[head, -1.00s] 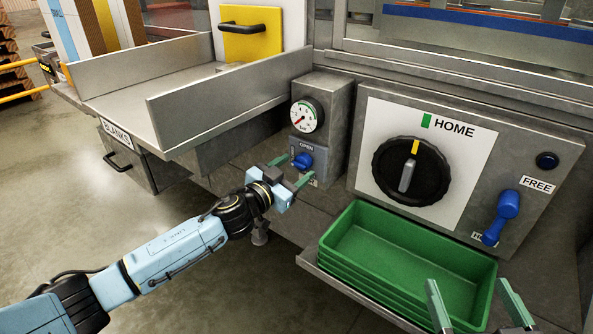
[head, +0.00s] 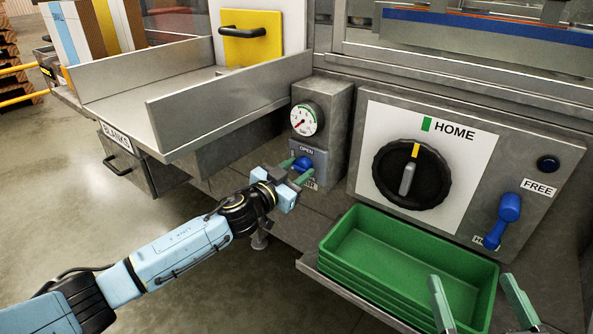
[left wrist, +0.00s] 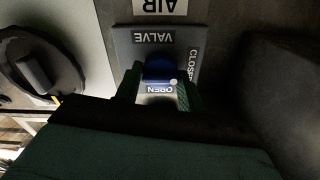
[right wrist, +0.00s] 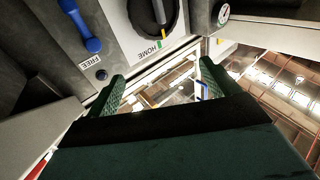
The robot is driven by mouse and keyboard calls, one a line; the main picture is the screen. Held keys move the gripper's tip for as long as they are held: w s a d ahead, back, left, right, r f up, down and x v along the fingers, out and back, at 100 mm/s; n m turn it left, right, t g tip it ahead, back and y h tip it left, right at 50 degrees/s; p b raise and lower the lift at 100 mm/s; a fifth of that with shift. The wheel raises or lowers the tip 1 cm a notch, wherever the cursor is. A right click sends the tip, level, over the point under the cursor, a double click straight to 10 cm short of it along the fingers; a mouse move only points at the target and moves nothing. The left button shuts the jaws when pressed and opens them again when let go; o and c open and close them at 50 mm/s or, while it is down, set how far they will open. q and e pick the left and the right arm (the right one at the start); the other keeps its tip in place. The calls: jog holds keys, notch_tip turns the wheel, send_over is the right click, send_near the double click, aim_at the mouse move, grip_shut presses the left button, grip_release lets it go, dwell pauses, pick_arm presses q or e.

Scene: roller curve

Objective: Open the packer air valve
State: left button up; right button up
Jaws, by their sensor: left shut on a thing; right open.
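The packer air valve is a small blue knob (head: 303,164) on a grey box, below a round pressure gauge (head: 305,119) whose red needle points low-left. My left gripper (head: 297,172) is shut on the knob; the left wrist view shows the blue knob (left wrist: 158,72) between its two green fingers. Labels reading AIR, VALVE, OPEN and CLOSED surround the knob there, partly covered by the fingers. My right gripper (head: 482,303) is open and empty, in front of the green trays at the lower right.
To the right stands a panel with a large black dial (head: 411,173), its yellow mark up near HOME, and a blue lever (head: 503,221) between FREE and a lower label. Green trays (head: 350,228) are stacked below it.

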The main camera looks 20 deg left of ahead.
pick_arm(q)
jog(key=m+p, duration=0.2)
jog(key=m, duration=0.2)
jog(key=shift+m, duration=0.3)
jog(key=m+p, duration=0.2)
jog(key=m, duration=0.4)
jog(key=shift+m, duration=0.3)
jog(key=m, duration=0.2)
jog(key=shift+m+p, duration=0.3)
jog(key=shift+p, duration=0.05)
jog(key=shift+m, duration=2.1)
pick_arm(e)
jog(key=s+d+f+g+h, duration=0.2)
jog(key=s+d+f+g, duration=0.1)
jog(key=s+f+g, duration=0.2)
jog(key=s+d+f+g+h, duration=0.2)
jog(key=s+f+g, duration=0.3)
jog(key=f+g, duration=0.3)
jog(key=shift+s+d+f+m, duration=0.35)
jog(key=shift+d+f, duration=0.35)
jog(key=shift+f, duration=0.6)
pick_arm(q)
jog(key=o, duration=1)
